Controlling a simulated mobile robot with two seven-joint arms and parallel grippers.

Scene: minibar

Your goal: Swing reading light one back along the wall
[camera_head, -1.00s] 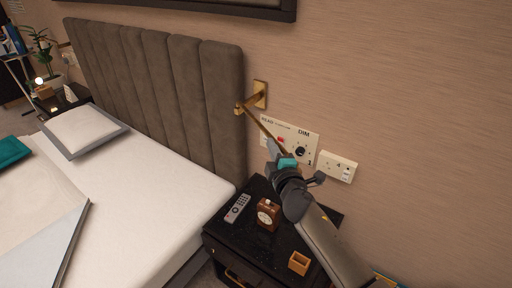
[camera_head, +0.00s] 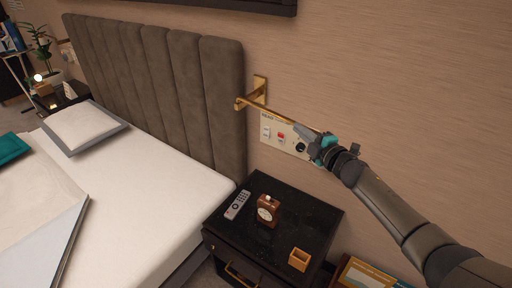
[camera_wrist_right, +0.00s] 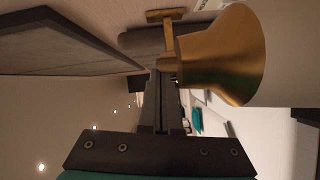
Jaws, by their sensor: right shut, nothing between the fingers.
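Reading light one (camera_head: 280,114) is a brass lamp on a wall bracket (camera_head: 259,90) beside the headboard. Its thin arm runs from the elbow near the headboard to the right, towards my right gripper. My right gripper (camera_head: 306,134) is shut with nothing between its fingers, at the far end of the lamp arm. In the right wrist view the lamp's brass cone shade (camera_wrist_right: 225,55) is large, just right of my dark fingers (camera_wrist_right: 160,100). I cannot tell whether they touch. In the head view the shade is mostly hidden by the gripper. My left gripper is out of view.
A wall panel (camera_head: 268,143) with switches and a dial sits behind the lamp arm. The black nightstand (camera_head: 310,217) below holds a remote (camera_head: 237,205), a clock (camera_head: 267,210) and a small wooden box (camera_head: 299,259). The headboard (camera_head: 215,100) and bed (camera_head: 145,190) are left.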

